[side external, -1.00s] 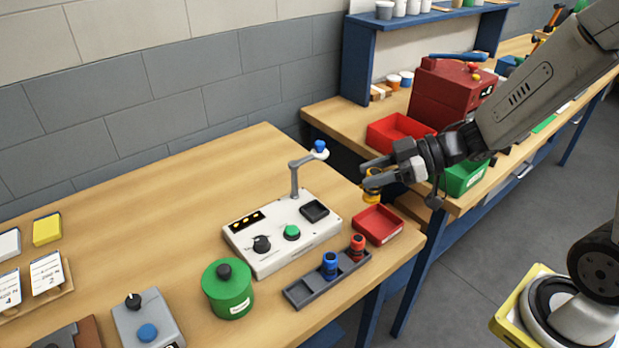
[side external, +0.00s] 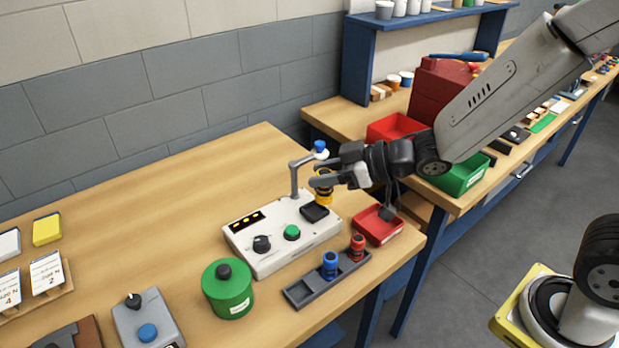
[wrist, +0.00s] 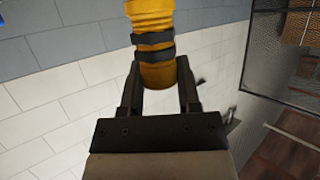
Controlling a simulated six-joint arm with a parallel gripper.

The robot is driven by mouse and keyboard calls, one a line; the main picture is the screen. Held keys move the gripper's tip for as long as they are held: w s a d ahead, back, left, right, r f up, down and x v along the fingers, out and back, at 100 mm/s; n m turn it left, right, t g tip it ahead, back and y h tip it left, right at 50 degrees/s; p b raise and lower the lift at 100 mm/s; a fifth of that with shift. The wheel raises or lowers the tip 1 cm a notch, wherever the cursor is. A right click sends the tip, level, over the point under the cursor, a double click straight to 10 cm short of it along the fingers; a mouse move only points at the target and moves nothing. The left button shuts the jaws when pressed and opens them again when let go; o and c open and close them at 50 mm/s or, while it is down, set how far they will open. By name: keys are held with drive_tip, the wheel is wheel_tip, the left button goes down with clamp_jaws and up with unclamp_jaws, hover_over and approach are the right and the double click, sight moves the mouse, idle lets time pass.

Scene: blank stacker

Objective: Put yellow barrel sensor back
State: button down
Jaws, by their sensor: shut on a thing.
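The yellow barrel sensor (side external: 323,186) is upright between the fingers of my gripper (side external: 322,178). My gripper is shut on it and holds it over the back right of the white control box, near the box's dark square pad (side external: 314,212). In the wrist view the yellow barrel (wrist: 152,30) with its dark bands stands between the fingers (wrist: 157,85). A grey rack (side external: 312,290) at the table's right front holds a blue barrel sensor (side external: 330,264) and a red barrel sensor (side external: 357,246). The rack's near left part is empty.
The white control box (side external: 270,255) carries knobs and a grey post (side external: 294,180) with a blue-topped head, close to my gripper. A red tray (side external: 372,232) lies right of the box. A green canister (side external: 228,290) stands left of the rack.

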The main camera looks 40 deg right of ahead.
drive_tip(key=s+a+f+m+t+h, duration=0.3)
drive_tip(key=a+f+m+h, duration=0.3)
drive_tip(key=a+f, duration=0.3)
drive_tip(key=shift+s+h, duration=0.4)
drive_tip(key=shift+s, duration=0.2)
idle(0.4)
drive_tip(key=shift+f, duration=2)
drive_tip(key=shift+f, duration=2)
drive_tip(key=shift+f, duration=0.1)
